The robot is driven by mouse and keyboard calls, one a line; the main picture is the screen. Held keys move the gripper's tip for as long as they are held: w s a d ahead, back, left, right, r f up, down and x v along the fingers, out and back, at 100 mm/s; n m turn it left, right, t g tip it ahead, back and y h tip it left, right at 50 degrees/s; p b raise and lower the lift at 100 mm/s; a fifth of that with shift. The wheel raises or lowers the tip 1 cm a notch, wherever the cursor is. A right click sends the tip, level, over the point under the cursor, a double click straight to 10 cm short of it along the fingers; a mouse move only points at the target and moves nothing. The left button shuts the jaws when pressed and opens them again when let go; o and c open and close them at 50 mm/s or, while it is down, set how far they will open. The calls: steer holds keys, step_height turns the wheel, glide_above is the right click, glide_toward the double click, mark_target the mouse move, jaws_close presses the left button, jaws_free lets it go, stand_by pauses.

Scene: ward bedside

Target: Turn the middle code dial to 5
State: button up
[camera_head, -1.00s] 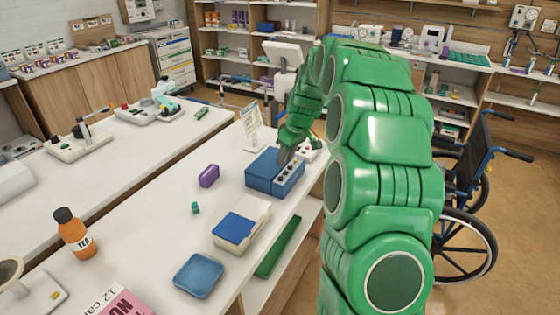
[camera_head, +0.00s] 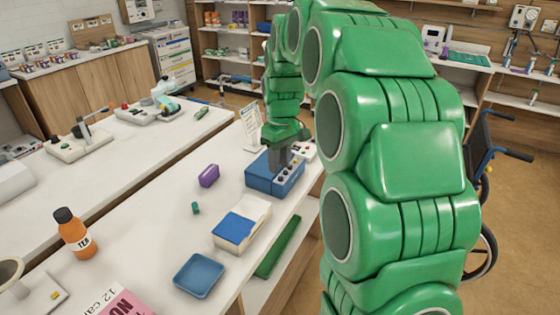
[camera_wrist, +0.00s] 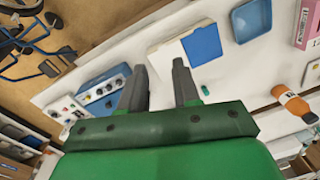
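A blue box (camera_head: 262,179) with a row of small dials (camera_head: 290,170) on its front panel stands on the white table. In the wrist view the blue box (camera_wrist: 92,80) lies left of my fingers, its dials (camera_wrist: 105,89) close beside the left finger. My gripper (camera_head: 279,155) points down at the box's dial side in the head view and hides part of it. In the wrist view my gripper (camera_wrist: 160,75) is open, its two grey fingers apart with nothing between them. I cannot read the dial settings or tell whether a finger touches the box.
A purple box (camera_head: 209,175), a small green piece (camera_head: 195,208), a white-and-blue case (camera_head: 240,226) and a blue tray (camera_head: 199,275) stand nearby on the table (camera_head: 145,235). A sign (camera_head: 251,128) stands behind the box. A wheelchair (camera_head: 482,165) is at the right.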

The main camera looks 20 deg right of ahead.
steer(key=shift+s+a+r, duration=0.1)
steer(key=shift+s+r, duration=0.2)
steer(key=shift+s, duration=0.2)
steer(key=shift+s+a+r, duration=0.1)
steer(key=shift+s+r, duration=0.15)
steer(key=shift+s, duration=0.2)
steer(key=n+t+y, duration=0.2)
steer(key=t, duration=0.2)
glide_toward(286, 172)
steer(key=shift+x, duration=3.85)
steer(key=shift+w, duration=0.15)
jaws_close()
